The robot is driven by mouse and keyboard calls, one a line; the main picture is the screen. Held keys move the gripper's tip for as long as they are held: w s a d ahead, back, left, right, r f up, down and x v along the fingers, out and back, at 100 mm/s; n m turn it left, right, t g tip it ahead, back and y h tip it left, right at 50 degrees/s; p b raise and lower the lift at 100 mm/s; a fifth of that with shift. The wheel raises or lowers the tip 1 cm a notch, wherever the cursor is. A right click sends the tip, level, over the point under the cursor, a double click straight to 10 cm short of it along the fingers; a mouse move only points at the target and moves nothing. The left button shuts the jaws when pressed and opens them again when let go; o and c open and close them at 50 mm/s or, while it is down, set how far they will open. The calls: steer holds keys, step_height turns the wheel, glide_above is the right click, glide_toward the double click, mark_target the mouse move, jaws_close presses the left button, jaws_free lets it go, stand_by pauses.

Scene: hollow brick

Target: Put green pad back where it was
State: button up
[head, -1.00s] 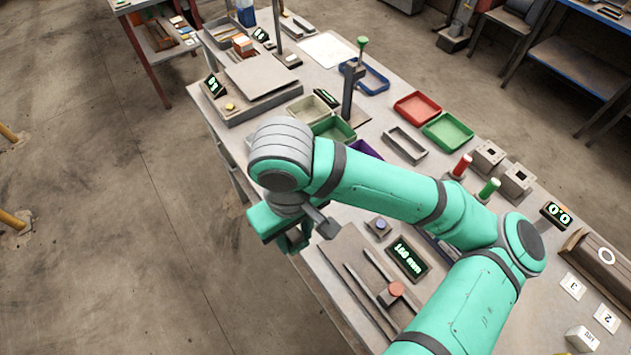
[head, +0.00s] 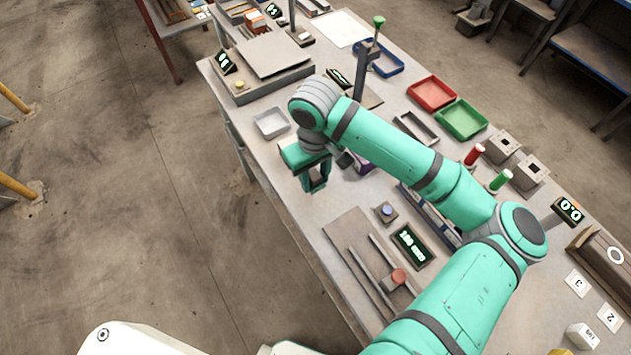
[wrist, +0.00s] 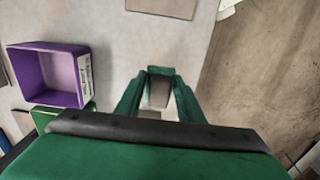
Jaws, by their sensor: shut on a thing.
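My gripper (head: 316,188) points down over the left part of the workbench, in front of the white tray and left of the purple box. In the wrist view its dark green fingers (wrist: 158,92) are close together. A small green edge (wrist: 160,71) bridges the fingertips; I take it for the green pad, shut between them. Its colour is close to that of the fingers, and most of it is hidden. The bench surface below the gripper looks bare. I cannot tell how high above it the pad is.
The purple box (wrist: 45,75) stands close to the gripper, with a green thing (wrist: 44,117) beside it. A white tray (head: 271,122), a small block with a blue button (head: 386,211) and a display (head: 411,246) are near. Red (head: 432,93) and green (head: 462,119) trays lie farther right.

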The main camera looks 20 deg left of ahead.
mark_target(316, 184)
steer(key=shift+w+a+f, duration=0.1)
steer(key=shift+w+f, duration=0.2)
steer(key=shift+f, duration=0.1)
steer(key=shift+w+f, duration=0.2)
steer(key=shift+f, duration=1.5)
steer(key=shift+f, duration=0.2)
steer(key=o, duration=1)
steer(key=shift+r, duration=0.1)
step_height(316, 184, up, 12)
steer(key=shift+r, duration=0.15)
